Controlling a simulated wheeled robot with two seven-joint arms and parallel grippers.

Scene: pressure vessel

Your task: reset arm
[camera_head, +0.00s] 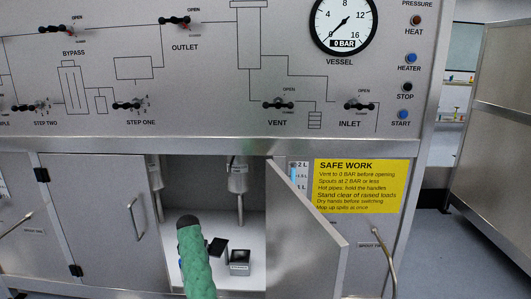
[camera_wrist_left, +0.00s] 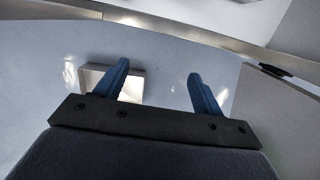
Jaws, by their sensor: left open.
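My left arm, in a green sleeve with a dark grey end, reaches up from the bottom of the head view in front of the open cabinet (camera_head: 228,210). My right gripper shows in neither view.
The right cabinet door (camera_head: 305,235) is swung open; the left door (camera_head: 95,215) is shut. Vessels hang inside. The valve panel (camera_head: 200,90) is above, with the gauge (camera_head: 343,22) near 0 BAR. A yellow sign (camera_head: 357,186) is at right.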

